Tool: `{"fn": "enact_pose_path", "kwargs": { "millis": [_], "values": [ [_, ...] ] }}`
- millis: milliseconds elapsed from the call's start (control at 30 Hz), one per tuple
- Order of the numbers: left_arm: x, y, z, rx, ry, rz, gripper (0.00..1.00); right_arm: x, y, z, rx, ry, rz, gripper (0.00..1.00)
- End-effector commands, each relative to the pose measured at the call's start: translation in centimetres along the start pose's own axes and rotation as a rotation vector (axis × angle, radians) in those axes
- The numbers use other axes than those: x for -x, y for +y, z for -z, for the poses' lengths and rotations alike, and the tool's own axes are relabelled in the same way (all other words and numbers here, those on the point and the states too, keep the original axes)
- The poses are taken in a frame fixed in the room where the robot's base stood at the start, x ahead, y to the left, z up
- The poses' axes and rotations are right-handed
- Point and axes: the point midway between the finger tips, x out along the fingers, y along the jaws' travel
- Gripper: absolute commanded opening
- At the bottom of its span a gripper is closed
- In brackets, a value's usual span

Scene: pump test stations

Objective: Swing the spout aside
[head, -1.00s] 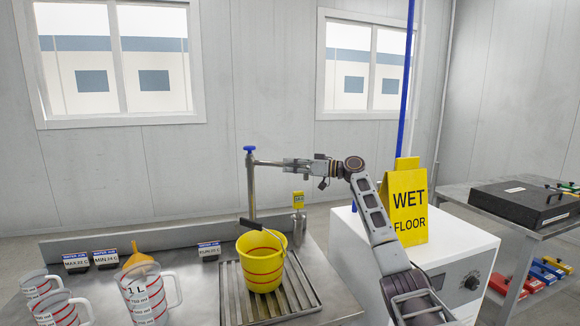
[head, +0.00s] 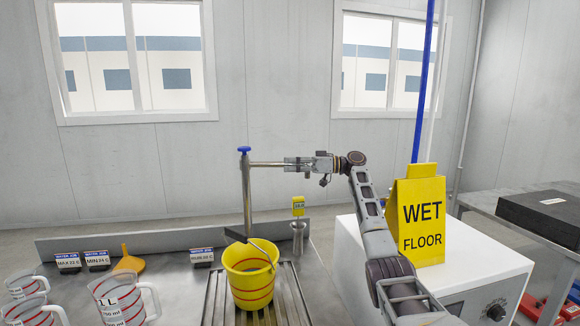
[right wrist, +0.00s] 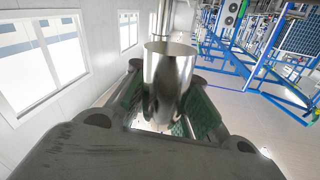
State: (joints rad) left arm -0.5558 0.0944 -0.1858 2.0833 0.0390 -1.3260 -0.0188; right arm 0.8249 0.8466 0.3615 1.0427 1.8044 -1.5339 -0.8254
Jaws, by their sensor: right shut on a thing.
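The spout (head: 267,164) is a grey metal pipe that runs level to the right from the top of an upright standpipe (head: 247,200) with a blue knob. My right gripper (head: 290,163) is shut on the spout's right end. In the right wrist view, the shiny spout (right wrist: 168,75) stands between the green-padded fingers of the gripper (right wrist: 165,105). The spout points toward the right in the head view, away from above the yellow bucket (head: 250,275). My left gripper is not in view.
The bucket stands on a slotted drain grate (head: 290,298). A yellow wet floor sign (head: 420,222) stands on a white cabinet (head: 455,285) beside my right arm. Measuring jugs (head: 118,300) and an orange funnel (head: 128,262) are at left.

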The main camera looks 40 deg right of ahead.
Motion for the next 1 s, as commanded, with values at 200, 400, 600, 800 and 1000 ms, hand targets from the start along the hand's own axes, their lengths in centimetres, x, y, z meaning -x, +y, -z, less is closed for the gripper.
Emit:
{"fn": "enact_pose_path", "kwargs": {
  "millis": [200,400,600,800,1000],
  "values": [
    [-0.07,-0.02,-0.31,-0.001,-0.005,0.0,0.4,0.27,-0.07,0.32,0.002,0.006,0.002,0.0],
    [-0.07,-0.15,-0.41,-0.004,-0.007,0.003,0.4,0.27,-0.08,0.32,0.002,0.006,0.001,0.0],
    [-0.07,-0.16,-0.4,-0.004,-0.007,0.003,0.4,0.25,-0.08,0.31,0.003,0.005,0.001,0.3],
    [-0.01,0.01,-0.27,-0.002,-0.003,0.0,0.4,0.24,-0.11,0.37,0.002,0.004,0.002,0.4],
    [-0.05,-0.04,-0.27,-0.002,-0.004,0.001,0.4,0.16,-0.23,0.92,0.001,0.001,0.004,0.4]
  ]
}}
